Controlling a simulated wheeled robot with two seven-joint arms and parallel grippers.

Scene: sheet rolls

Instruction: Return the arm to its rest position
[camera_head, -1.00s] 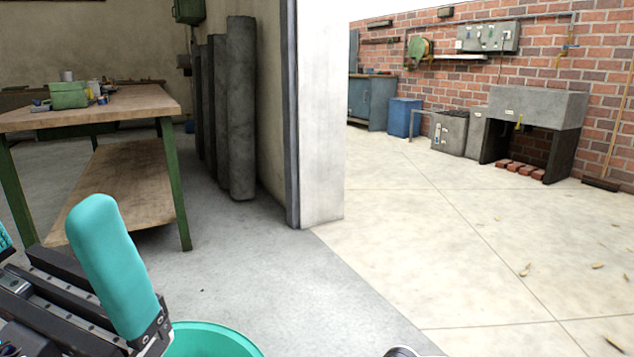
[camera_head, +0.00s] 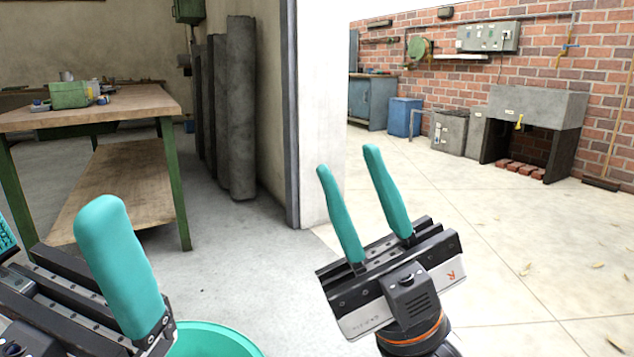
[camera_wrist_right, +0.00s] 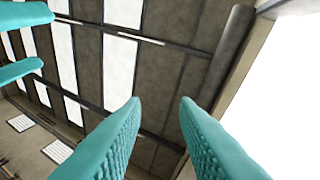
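My right gripper (camera_head: 347,160) is raised in front of me, pointing up, in the head view. Its two teal fingers stand apart with nothing between them. The wrist view also shows the empty gap of the right gripper (camera_wrist_right: 160,100). My left gripper (camera_head: 48,212) is at the lower left of the head view, its teal fingers wide apart and empty, one partly cut off by the frame edge. Two teal fingers of the left gripper (camera_wrist_right: 22,42) show at the left of the wrist view. Several dark grey sheet rolls (camera_head: 241,110) stand upright against the wall, away from both grippers.
A wooden workbench (camera_head: 135,103) with a green toolbox (camera_head: 69,95) is at the left. A white wall end (camera_head: 322,110) divides the room. A grey sink (camera_head: 537,106) and a blue bin (camera_head: 404,117) stand by the brick wall. The pale floor (camera_head: 530,240) at right is mostly clear.

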